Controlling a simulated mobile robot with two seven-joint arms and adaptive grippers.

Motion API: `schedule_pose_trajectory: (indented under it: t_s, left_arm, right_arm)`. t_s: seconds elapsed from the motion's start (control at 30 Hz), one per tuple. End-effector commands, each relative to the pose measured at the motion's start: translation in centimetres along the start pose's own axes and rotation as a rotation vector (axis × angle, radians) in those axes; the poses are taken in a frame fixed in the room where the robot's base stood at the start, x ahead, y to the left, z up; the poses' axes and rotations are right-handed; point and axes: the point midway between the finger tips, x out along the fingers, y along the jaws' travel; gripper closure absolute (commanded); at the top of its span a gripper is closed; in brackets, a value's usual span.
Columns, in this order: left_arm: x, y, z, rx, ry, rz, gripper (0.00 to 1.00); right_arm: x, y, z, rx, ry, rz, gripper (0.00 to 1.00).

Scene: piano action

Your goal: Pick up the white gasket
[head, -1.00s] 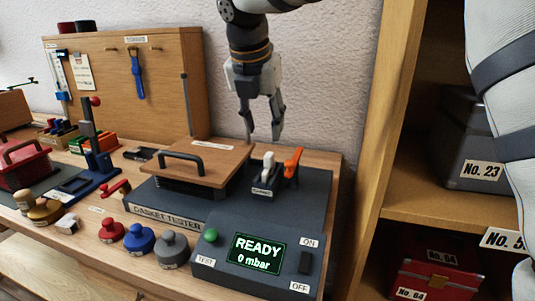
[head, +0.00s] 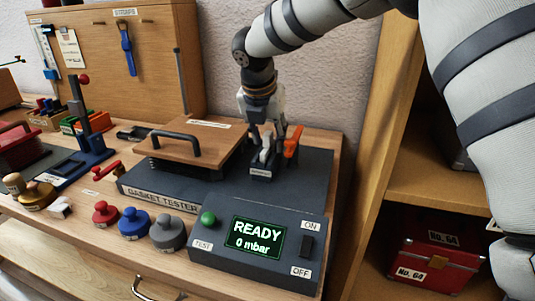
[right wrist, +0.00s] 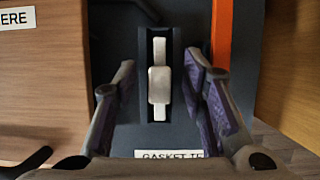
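The white gasket (head: 265,156) stands in a dark slotted holder (head: 260,174) on the gasket tester. In the right wrist view the gasket (right wrist: 160,85) is a pale upright strip with a wider middle block, between the holder's dark side walls. My right gripper (head: 265,139) points down over the holder. In the right wrist view its fingers (right wrist: 162,76) are spread on either side of the holder, with gaps to the gasket. It is open and empty. My left gripper is not in view.
An orange piece (head: 293,141) stands close to the right of the holder. A wooden lid with a black handle (head: 175,145) lies to its left. The tester's panel (head: 256,237) reads READY, 0 mbar. A wooden shelf (head: 435,184) is at the right.

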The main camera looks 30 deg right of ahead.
Motion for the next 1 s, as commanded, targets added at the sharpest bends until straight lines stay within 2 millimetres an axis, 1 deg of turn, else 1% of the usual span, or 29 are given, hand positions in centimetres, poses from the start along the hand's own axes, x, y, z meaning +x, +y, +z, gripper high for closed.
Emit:
schedule_pose_trajectory:
  t_s: [0.07,0.1,0.17,0.2,0.23,0.27,0.57,0.63,0.67,0.9,1.0]
  left_arm:
    - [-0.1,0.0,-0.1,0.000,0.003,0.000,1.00]
    - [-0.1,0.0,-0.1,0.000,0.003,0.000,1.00]
    - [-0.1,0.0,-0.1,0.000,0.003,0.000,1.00]
    - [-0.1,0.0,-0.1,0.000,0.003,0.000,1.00]
    - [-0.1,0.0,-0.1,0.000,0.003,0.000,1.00]
    - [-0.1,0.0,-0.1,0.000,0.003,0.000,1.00]
    - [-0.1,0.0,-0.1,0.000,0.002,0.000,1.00]
    - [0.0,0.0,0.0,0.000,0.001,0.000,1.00]
    - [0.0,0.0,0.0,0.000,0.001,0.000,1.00]
    - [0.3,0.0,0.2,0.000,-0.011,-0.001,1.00]
    - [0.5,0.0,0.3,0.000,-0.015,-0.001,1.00]
  right_arm:
    - [-0.2,0.0,0.1,0.001,-0.003,0.003,0.62]
    - [-0.3,0.0,0.1,0.001,-0.003,0.003,0.66]
    - [-0.3,0.0,0.1,0.001,-0.003,0.003,0.80]
    - [-0.3,0.0,0.1,0.000,-0.003,0.003,0.89]
    - [-0.3,0.0,0.1,0.000,-0.003,0.003,0.96]
    - [-0.3,0.0,0.1,0.000,-0.002,0.002,1.00]
    - [-0.3,0.0,0.1,0.000,-0.002,0.002,1.00]
    - [-0.8,0.1,0.3,0.000,-0.003,0.003,1.00]
    - [-1.2,0.1,0.5,0.001,-0.004,0.003,1.00]
    - [-6.7,0.1,2.8,0.001,-0.005,0.003,1.00]
    - [-8.4,0.1,3.5,0.002,-0.003,0.002,1.00]
